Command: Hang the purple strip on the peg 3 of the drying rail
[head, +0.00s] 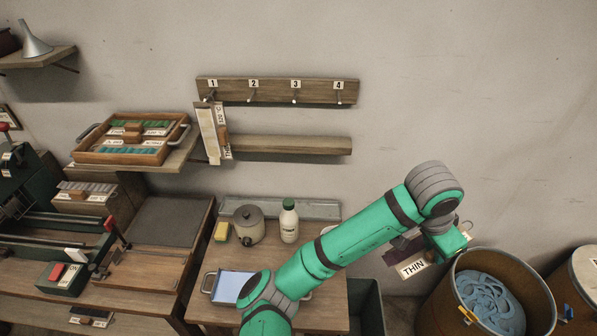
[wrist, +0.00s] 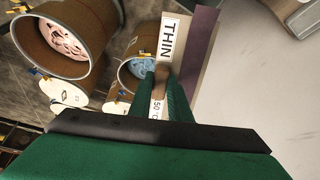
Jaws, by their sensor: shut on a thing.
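The purple strip (head: 398,247) is at the right of the head view, partly hidden by my arm, with a white THIN label beside it. In the wrist view the purple strip (wrist: 200,45) runs beside a pale band and the THIN label. My gripper (head: 450,243) is shut on a brown piece of the strip; the green fingers (wrist: 162,88) show on both sides of it. A 50 °C label shows between them. The wooden drying rail (head: 225,86) is on the wall, up and left of my gripper. Its peg 3 (head: 295,98) is bare.
A pale strip (head: 208,135) with labels hangs at peg 1. Pegs 2 and 4 are bare. A wooden ledge (head: 290,145) runs below the rail. A bottle (head: 289,222) and a pot (head: 248,225) stand on the table. A drum (head: 530,290) with blue contents is below my gripper.

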